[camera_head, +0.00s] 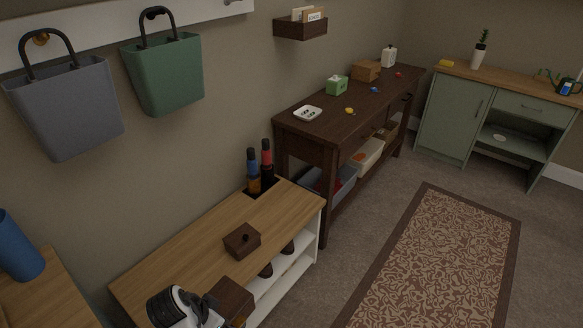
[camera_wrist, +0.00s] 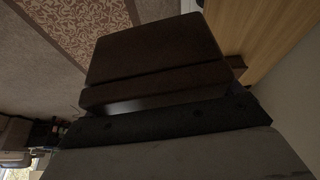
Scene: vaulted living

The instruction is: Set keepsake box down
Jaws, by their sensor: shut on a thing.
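My gripper (camera_head: 208,307) is at the bottom of the head view, shut on a dark brown wooden box (camera_head: 232,298), which I take to be the keepsake box. The box is at the front edge of the wooden-topped bench; I cannot tell whether it touches the top. In the wrist view the box (camera_wrist: 155,48) fills the upper middle, with a dark finger (camera_wrist: 165,122) across it.
Two bottles (camera_head: 260,168) stand at the bench's back right corner. Shoes (camera_head: 266,270) sit on the shelf below. Grey (camera_head: 68,110) and green (camera_head: 165,78) bags hang above. A dark console table (camera_head: 325,128) with small items stands beyond. A patterned rug (camera_head: 440,255) lies right.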

